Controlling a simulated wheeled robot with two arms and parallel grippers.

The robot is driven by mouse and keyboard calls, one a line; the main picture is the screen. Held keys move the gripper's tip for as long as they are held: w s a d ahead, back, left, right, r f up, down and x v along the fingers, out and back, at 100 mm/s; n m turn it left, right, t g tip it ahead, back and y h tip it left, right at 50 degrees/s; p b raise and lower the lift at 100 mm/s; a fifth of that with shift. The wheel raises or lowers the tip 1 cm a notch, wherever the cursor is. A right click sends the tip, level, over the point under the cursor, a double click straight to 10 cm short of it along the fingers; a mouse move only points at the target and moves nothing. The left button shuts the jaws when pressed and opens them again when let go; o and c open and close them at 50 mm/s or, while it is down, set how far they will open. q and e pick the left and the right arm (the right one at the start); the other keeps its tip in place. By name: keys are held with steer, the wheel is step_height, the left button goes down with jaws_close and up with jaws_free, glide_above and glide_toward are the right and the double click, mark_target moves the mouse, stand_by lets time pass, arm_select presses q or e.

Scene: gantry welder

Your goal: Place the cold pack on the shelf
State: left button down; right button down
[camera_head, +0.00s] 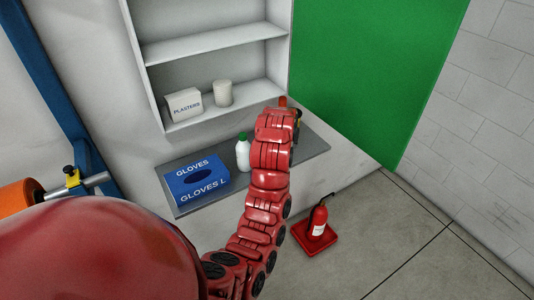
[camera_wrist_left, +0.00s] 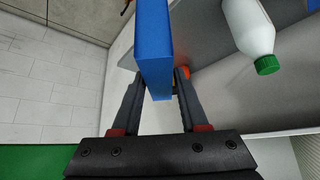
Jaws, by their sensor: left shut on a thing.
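The cold pack, a flat blue slab (camera_wrist_left: 153,40), is held between the fingers of my left gripper (camera_wrist_left: 160,88) in the left wrist view. In the head view my red arm hides the gripper and the pack. The arm reaches over the right part of the grey ledge. The white shelf unit (camera_head: 217,42) hangs on the wall above the ledge. Its lower board carries a white plasters box (camera_head: 184,105) and a white cylinder (camera_head: 223,93). The board above is bare where it shows. My right gripper is not in view.
On the grey ledge (camera_head: 310,147) stand a blue glove box (camera_head: 196,182) and a white bottle with a green cap (camera_head: 243,154), also in the left wrist view (camera_wrist_left: 249,28). An orange-red item (camera_wrist_left: 183,72) shows beyond the fingers. A fire extinguisher (camera_head: 319,219) stands on the floor.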

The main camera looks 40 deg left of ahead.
arm_select(q)
steer(key=w+a+f, duration=0.1)
steer(key=w+a, duration=0.9)
steer(key=w, duration=0.1)
steer(key=shift+w+a+f, duration=0.3)
steer(key=shift+w+f, duration=0.05)
steer(key=shift+f, duration=0.05)
step_height(320, 180, down, 4)
steer(key=shift+r+p, duration=0.2)
steer(key=shift+p, duration=1)
